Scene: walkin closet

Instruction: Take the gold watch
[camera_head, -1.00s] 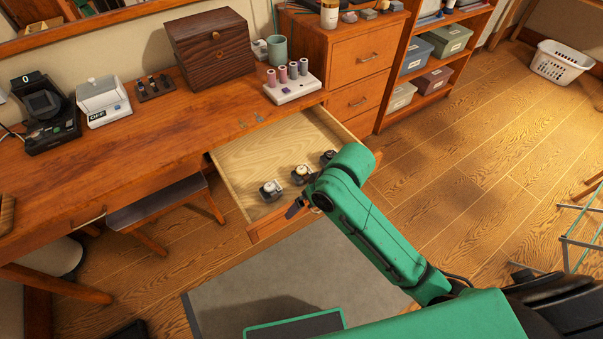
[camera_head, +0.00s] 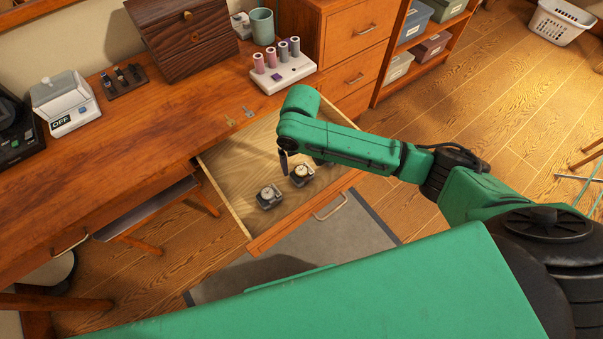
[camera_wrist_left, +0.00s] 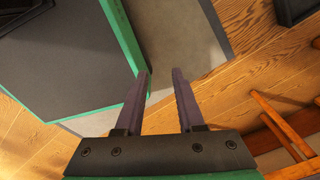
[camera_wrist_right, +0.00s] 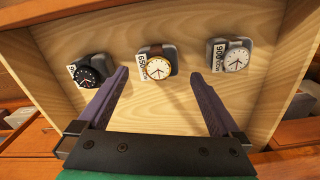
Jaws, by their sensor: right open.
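The gold watch, with a cream dial and brown strap, sits on a grey stand in the open drawer. It is the middle of three watches in the head view (camera_head: 301,173) and in the right wrist view (camera_wrist_right: 158,67). My right gripper is over the drawer in the head view (camera_head: 284,163), pointing down, partly hidden by its arm. In the right wrist view (camera_wrist_right: 163,80) its fingers are open and empty, with the gold watch seen between and beyond them. My left gripper (camera_wrist_left: 159,72) is open and empty, away from the drawer over the floor area.
A silver watch (camera_wrist_right: 232,57) and a black watch (camera_wrist_right: 89,74) stand on either side of the gold one, each with a tag. The pulled-out drawer (camera_head: 232,163) has raised wooden walls. The desktop (camera_head: 130,150) lies above it, with a spool holder (camera_head: 283,76) near the edge.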

